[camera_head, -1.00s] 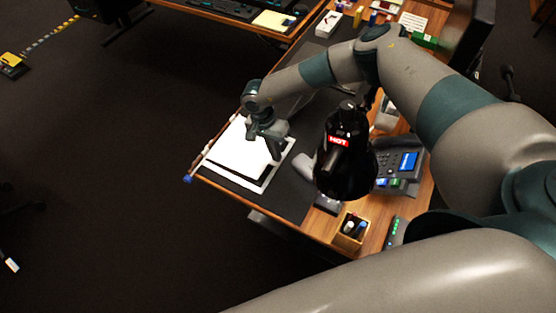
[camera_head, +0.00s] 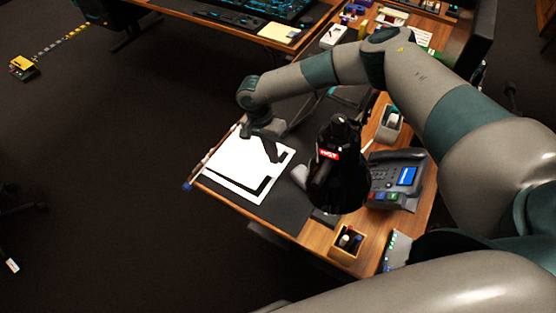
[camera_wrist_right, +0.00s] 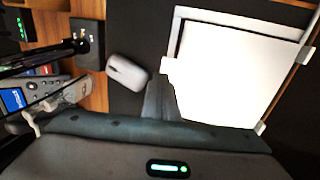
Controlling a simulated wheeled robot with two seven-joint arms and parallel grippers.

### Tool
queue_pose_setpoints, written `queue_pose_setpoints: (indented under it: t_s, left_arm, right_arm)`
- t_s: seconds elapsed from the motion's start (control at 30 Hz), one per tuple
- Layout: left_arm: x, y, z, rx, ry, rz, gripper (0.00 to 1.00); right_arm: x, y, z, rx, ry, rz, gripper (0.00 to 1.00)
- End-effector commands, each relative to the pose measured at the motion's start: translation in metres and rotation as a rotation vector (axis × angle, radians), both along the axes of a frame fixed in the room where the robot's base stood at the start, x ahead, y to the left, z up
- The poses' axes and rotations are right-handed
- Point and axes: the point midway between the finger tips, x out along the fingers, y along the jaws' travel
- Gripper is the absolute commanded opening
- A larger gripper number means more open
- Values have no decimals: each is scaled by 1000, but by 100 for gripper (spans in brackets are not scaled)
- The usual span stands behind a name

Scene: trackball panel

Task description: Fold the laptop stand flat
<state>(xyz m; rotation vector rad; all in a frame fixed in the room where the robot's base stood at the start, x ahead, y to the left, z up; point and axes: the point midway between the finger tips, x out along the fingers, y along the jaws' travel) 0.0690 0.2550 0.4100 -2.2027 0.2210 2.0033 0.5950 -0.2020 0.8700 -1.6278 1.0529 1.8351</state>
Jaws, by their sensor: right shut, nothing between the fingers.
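The laptop stand (camera_head: 228,168) is a white plate over a pale base frame on the dark desk mat. It also shows in the right wrist view (camera_wrist_right: 235,75), with the frame's edge along the top and a dark gap between plate and frame. I cannot tell how far the plate tilts. My right gripper (camera_head: 276,156) is shut and empty, pointing down at the stand's right edge. In the right wrist view its fingers (camera_wrist_right: 159,100) are beside the plate's left edge; contact is unclear. My left gripper is not in view.
A black lamp head (camera_head: 340,180) with a red HOT label stands close right of the gripper. A grey mouse (camera_wrist_right: 126,72) lies beside the stand. A desk phone (camera_head: 395,180) and a pen box (camera_head: 347,243) are further right. Dark mat lies bare below the stand.

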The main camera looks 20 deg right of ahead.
Motion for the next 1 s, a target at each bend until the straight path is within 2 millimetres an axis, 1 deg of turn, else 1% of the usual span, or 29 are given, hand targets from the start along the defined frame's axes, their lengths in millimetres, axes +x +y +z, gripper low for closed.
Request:
queue_pose_setpoints:
  t_s: [0.03,0.2,0.4,0.5,0.7,1.0]
  left_arm:
    - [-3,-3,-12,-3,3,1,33]
    - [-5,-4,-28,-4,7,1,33]
    - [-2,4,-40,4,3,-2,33]
    - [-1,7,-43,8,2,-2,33]
    - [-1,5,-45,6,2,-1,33]
    - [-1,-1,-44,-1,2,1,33]
  right_arm:
    - [2,-2,4,1,-4,-1,0]
    - [5,0,37,1,-4,-1,0]
    - [7,2,70,1,-3,-3,0]
    - [8,3,80,-1,-3,-2,0]
    - [8,3,89,-1,-2,-2,0]
    - [7,3,90,0,-1,0,0]
